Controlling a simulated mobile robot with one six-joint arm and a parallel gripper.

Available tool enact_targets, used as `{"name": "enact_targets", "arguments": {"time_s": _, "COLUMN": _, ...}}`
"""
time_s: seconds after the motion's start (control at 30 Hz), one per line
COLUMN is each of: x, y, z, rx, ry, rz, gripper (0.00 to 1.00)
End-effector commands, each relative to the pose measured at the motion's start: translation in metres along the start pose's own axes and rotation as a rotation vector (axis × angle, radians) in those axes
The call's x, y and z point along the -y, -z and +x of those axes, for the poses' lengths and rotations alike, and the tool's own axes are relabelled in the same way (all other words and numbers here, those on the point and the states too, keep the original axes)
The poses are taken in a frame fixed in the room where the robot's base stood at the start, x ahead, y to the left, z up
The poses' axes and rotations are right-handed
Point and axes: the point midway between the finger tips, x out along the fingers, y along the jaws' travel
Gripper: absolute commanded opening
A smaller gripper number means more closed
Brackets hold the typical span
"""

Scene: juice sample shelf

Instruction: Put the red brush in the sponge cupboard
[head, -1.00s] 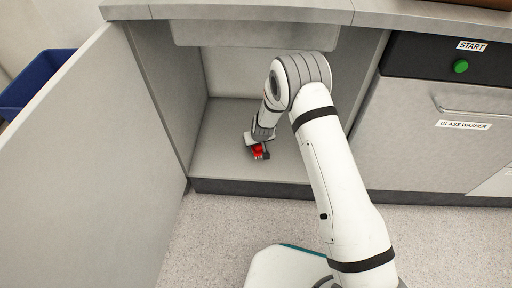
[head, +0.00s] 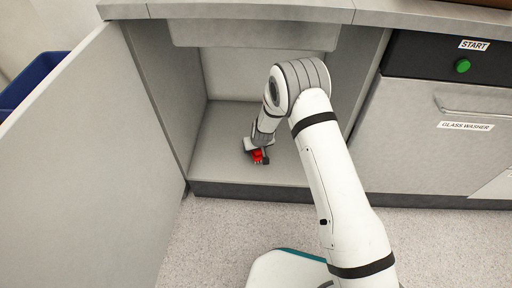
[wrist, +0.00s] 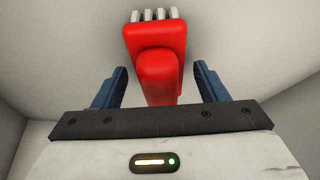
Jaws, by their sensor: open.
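The red brush (head: 257,157) is inside the open cupboard (head: 222,165), low at its floor near the front. In the wrist view the red brush (wrist: 158,60) shows its red body and handle, with pale bristles at the far end. My gripper (head: 262,150) reaches into the cupboard just above the brush. In the wrist view my gripper (wrist: 160,88) is open, with one blue finger on each side of the brush handle and a gap on both sides. Whether the brush rests fully on the floor is hard to tell.
The cupboard door (head: 95,150) stands wide open on the left. A sink basin underside (head: 255,34) hangs at the cupboard's top. The glass washer (head: 435,135) is closed on the right. A blue bin (head: 30,80) stands behind the door. The cupboard floor around the brush is clear.

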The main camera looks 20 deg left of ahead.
Motion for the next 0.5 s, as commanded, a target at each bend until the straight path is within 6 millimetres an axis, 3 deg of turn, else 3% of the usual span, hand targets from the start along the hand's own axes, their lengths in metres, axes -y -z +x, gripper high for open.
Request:
{"name": "enact_targets", "arguments": {"time_s": 0.17, "x": 0.000, "y": 0.003, "z": -0.014, "rx": -0.002, "ry": 0.000, "rz": 0.000, "gripper": 0.67}}
{"name": "enact_targets", "arguments": {"time_s": 0.5, "x": 0.001, "y": 0.003, "z": -0.088, "rx": -0.001, "ry": 0.000, "rz": -0.001, "gripper": 0.67}}
